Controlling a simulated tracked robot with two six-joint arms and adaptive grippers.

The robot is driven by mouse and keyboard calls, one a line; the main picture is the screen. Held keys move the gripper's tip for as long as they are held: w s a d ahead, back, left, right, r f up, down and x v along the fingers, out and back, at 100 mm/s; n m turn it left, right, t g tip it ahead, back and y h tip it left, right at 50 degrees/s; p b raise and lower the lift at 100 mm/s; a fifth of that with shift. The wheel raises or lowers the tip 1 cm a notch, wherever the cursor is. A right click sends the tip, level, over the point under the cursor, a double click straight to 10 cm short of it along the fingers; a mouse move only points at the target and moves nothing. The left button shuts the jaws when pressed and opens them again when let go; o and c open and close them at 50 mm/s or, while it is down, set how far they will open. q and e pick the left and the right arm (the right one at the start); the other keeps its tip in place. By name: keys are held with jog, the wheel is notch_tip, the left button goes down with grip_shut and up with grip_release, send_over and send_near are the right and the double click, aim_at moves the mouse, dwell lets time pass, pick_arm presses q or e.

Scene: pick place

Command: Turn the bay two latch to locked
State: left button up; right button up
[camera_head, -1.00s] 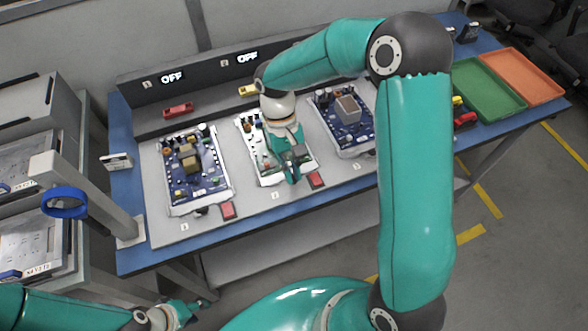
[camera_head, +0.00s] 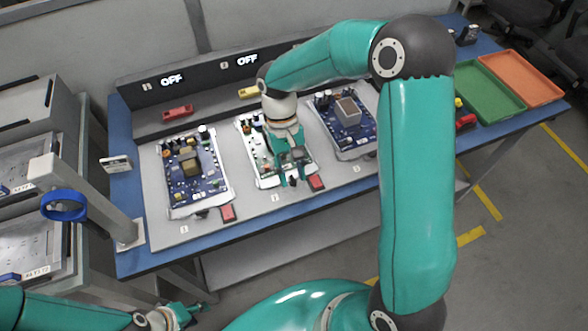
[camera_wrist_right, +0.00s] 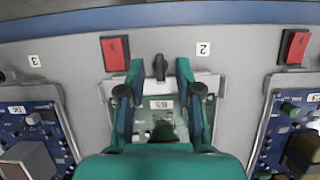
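The bay two latch is a small dark knob (camera_wrist_right: 160,68) at the front edge of bay two, beside the label "2" in the right wrist view. It points straight along the picture's up-down direction there. My right gripper (camera_wrist_right: 159,72) is open, with one finger on each side of the latch and gaps between. In the head view, my right gripper (camera_head: 292,180) is over the front of the bay two board (camera_head: 268,179), partly hiding it. My left gripper (camera_head: 193,312) is low at the left, away from the table; its fingers are too small to read.
A red block (camera_wrist_right: 115,52) sits close beside the latch; it also shows in the head view (camera_head: 316,183). Boards lie in the left bay (camera_head: 208,170) and right bay (camera_head: 350,130). Two displays read OFF (camera_head: 247,60). Green (camera_head: 488,90) and orange (camera_head: 525,78) trays stand at the right.

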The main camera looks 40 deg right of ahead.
jog(key=shift+r, duration=0.1)
jog(key=shift+w+r, duration=0.2)
jog(key=shift+r, duration=0.1)
jog(key=v, duration=1.1)
